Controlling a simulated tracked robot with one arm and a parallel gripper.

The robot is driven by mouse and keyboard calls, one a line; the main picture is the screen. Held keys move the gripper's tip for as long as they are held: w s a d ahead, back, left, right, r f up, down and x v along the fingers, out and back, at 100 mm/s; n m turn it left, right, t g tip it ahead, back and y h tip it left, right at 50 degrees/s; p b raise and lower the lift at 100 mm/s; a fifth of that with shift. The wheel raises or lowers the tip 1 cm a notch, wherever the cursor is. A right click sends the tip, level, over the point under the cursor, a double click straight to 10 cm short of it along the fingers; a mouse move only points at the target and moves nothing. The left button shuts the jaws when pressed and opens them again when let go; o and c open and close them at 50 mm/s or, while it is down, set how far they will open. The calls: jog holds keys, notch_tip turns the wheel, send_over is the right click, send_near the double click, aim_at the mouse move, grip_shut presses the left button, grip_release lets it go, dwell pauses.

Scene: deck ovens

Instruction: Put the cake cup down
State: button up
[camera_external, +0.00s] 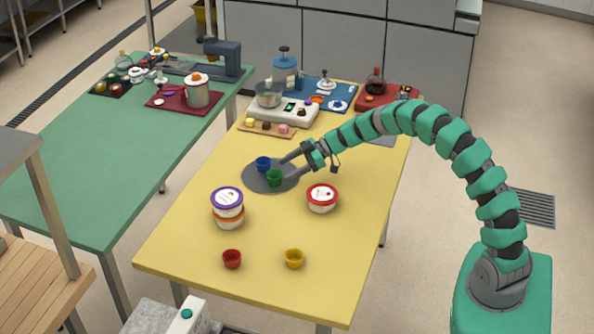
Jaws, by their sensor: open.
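Several small cake cups are on the yellow table (190,245). A green cup (274,178) and a blue cup (263,163) stand upright on a round dark grey plate (251,179). A red cup (232,259) and a yellow cup (294,258) stand apart near the table's front edge. My gripper (284,167) is open at the plate, reaching in from the right. Its fingertips are close to the green and blue cups. I cannot tell whether a finger touches either one.
Stacked tubs (228,207) with a purple lid stand left of centre, and a red-lidded tub (322,198) stands right of the plate. A board of small cubes (267,128) and a white scale-like appliance (282,109) lie behind. The front middle is mostly clear.

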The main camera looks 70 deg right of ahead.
jog(key=p+v, duration=0.1)
jog(key=v, duration=0.7)
jog(key=shift+s+d+r, duration=0.1)
jog(key=shift+d+r, duration=0.05)
jog(key=w+a+r+t+h, duration=0.15)
jog(key=w+r, duration=0.25)
jog(key=r, duration=0.6)
jog(key=w+r+t+h, duration=0.3)
jog(key=w+r, duration=0.1)
jog(key=r, duration=0.6)
jog(key=s+a+r+m+t+h, duration=0.1)
jog(key=a+r+h, duration=0.15)
jog(key=r, duration=0.75)
jog(key=s+a+r+m+t+h, duration=0.1)
jog(key=a+r+m+t+h, duration=0.15)
jog(key=r, duration=0.85)
jog(key=s+a+r+m+g+h, duration=0.1)
jog(key=s+a+r+m+h, duration=0.2)
jog(key=s+a+r, duration=0.6)
jog(key=s+a+r+g+y, duration=0.2)
jog(key=s+a+y, duration=0.3)
jog(key=s+a, duration=0.8)
jog(key=s+r, duration=0.1)
jog(key=s, duration=0.2)
jog(key=shift+s, duration=0.25)
